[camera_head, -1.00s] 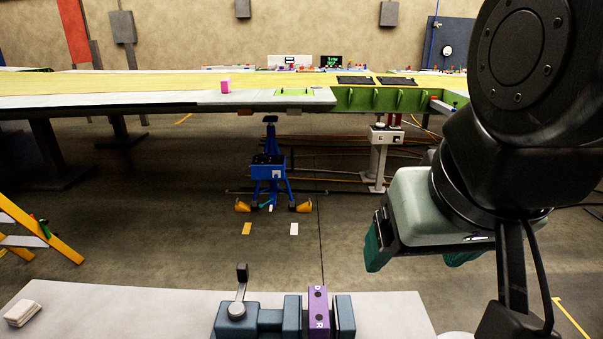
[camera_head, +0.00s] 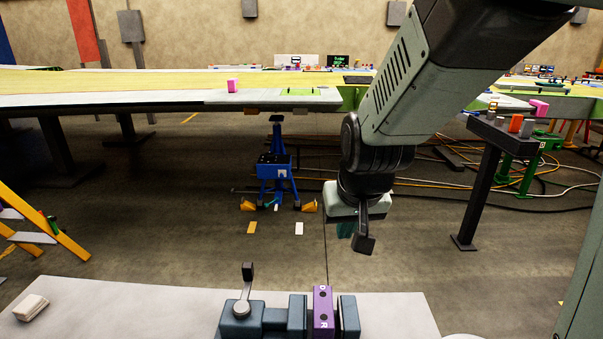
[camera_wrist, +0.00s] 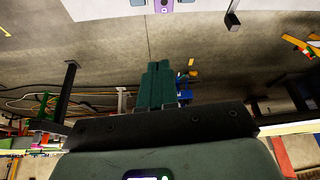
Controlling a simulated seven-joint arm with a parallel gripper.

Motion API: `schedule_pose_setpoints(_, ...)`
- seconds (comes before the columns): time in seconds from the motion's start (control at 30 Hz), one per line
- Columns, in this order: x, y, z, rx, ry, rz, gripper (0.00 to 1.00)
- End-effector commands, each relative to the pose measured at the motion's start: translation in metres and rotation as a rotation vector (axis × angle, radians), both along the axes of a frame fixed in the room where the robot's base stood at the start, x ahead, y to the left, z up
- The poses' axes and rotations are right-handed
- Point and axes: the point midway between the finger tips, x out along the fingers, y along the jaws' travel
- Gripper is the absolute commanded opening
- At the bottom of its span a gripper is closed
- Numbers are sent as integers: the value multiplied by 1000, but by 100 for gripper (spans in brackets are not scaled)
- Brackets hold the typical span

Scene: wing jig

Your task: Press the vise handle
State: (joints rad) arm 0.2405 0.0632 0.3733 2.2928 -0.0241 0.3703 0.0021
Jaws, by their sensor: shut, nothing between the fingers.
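The blue-grey vise (camera_head: 272,318) sits on the pale bench at the bottom of the head view. Its handle (camera_head: 243,290) is a grey lever with a black knob, standing upright at the vise's left end. A purple block (camera_head: 323,312) sits between the vise jaws. My gripper (camera_head: 346,229) is shut and empty, above and beyond the bench, to the right of the handle. In the wrist view its teal fingers (camera_wrist: 157,85) are together. The handle's dark knob (camera_wrist: 232,20) and the purple block (camera_wrist: 163,5) show at that view's top edge.
The pale bench (camera_head: 120,310) has clear surface left of the vise, with a small white stack (camera_head: 30,307) at its left. A blue stand (camera_head: 277,172) and the long wing (camera_head: 120,100) lie farther back. A dark table (camera_head: 490,150) stands at right.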

Motion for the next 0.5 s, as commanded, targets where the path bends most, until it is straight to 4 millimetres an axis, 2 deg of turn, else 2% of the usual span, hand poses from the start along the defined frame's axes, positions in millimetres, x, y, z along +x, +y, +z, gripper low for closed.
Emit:
schedule_pose_setpoints(0.03,9,6,-18,24,19,14,0)
schedule_pose_setpoints(0.3,45,48,-89,202,41,70,0)
schedule_pose_setpoints(0.5,62,76,-119,347,30,71,0)
